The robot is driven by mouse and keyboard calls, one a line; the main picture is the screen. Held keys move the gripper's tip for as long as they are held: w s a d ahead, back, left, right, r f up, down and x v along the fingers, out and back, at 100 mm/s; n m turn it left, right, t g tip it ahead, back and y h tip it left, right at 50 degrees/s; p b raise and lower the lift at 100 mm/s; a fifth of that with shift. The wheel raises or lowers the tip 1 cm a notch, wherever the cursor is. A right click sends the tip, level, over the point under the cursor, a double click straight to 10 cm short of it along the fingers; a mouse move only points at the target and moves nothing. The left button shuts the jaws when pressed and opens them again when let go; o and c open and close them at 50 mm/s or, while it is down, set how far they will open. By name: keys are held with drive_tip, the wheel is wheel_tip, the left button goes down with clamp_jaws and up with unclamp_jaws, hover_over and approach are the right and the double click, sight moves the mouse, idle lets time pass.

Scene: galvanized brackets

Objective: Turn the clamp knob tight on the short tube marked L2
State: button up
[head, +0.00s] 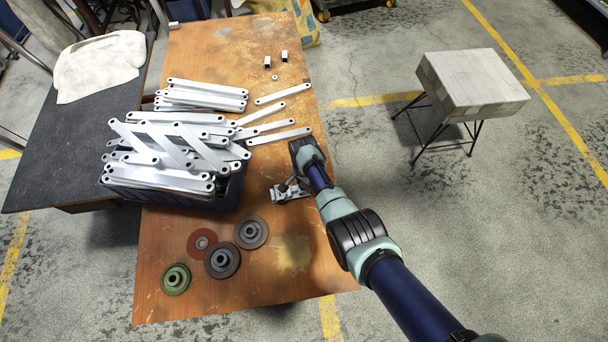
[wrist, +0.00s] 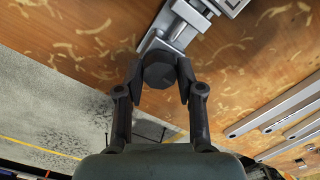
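A dark, many-sided clamp knob (wrist: 159,73) sits between the fingertips of my gripper (wrist: 160,66) in the wrist view. The fingers lean inward and appear to press on it from both sides. Behind the knob is a grey metal clamp fixture (wrist: 186,22) on the wooden table. In the head view the fixture (head: 283,194) lies near the table's right edge, with my gripper (head: 294,185) at it. My arm hides part of the fixture there, and the knob cannot be made out. I can read no L2 mark, and the short tube is not clearly distinguishable.
A dark blue crate (head: 228,195) heaped with galvanized brackets (head: 178,150) stands left of the fixture. Loose brackets (head: 279,135) lie behind it. Several discs (head: 222,260) lie at the front left. The wooden table (head: 310,275) is bare at the front right.

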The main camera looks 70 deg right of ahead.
drive_tip(key=c, duration=0.3)
drive_tip(key=m, duration=0.8)
drive_tip(key=shift+m, duration=0.4)
drive_tip(key=m, duration=0.8)
drive_tip(key=o, duration=1)
